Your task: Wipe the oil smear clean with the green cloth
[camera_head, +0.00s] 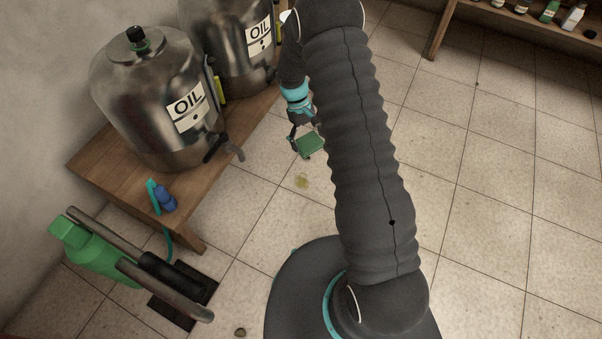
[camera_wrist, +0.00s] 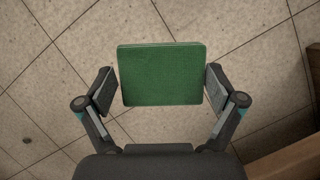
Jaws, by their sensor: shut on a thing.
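The green cloth (camera_wrist: 161,76) is a flat, rounded square between the two fingers of my gripper (camera_wrist: 161,90) in the wrist view. My gripper is shut on it. In the head view the cloth (camera_head: 309,145) hangs from my gripper (camera_head: 305,137) over the tiled floor, just right of the wooden bench. The oil smear (camera_head: 302,181) is a small yellowish patch on the floor, slightly nearer the camera than the cloth. No smear shows in the wrist view. How high the cloth is above the floor is hard to tell.
Two steel oil tanks (camera_head: 150,95) stand on a wooden bench (camera_head: 120,165) at left, with a tap (camera_head: 224,150) jutting out. Shelves with bottles (camera_head: 548,12) are at top right. Floor at right is clear.

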